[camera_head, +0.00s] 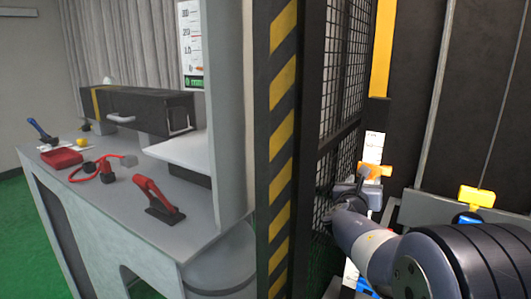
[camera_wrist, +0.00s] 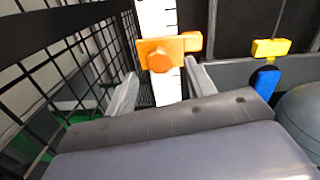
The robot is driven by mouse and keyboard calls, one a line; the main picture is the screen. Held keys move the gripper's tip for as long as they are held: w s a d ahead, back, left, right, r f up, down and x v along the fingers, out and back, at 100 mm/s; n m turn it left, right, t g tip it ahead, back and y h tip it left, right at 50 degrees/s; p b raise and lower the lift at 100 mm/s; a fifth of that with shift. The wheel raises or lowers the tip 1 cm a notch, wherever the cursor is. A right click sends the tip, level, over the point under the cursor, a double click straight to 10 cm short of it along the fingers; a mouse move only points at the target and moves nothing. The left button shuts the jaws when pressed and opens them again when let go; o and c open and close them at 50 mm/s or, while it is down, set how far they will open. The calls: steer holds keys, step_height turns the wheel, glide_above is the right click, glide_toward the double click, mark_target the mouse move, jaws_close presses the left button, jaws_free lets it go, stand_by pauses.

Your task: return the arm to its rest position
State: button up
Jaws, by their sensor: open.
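My arm reaches in from the lower right of the head view, and my gripper (camera_head: 362,186) is at its far end beside the black mesh panel. In the wrist view my gripper (camera_wrist: 160,88) shows two grey fingers spread apart with nothing held between them. An orange clamp-like block (camera_wrist: 160,54) sits on a white marked scale (camera_wrist: 172,88) just beyond the fingers. In the head view the orange block (camera_head: 374,170) shows right at the gripper's end. I cannot tell whether the fingers touch it.
A mesh guard (camera_head: 342,85) and a yellow-black striped post (camera_head: 283,130) stand close left of my arm. A yellow piece with a blue part (camera_head: 475,197) is to the right. A grey bench (camera_head: 110,208) at the left carries a red clamp-like tool (camera_head: 157,200) and a red box (camera_head: 61,158).

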steer(key=x, duration=0.4)
step_height(320, 180, down, 2)
steer(key=shift+a+f+b, duration=0.1)
steer(key=shift+b, duration=0.25)
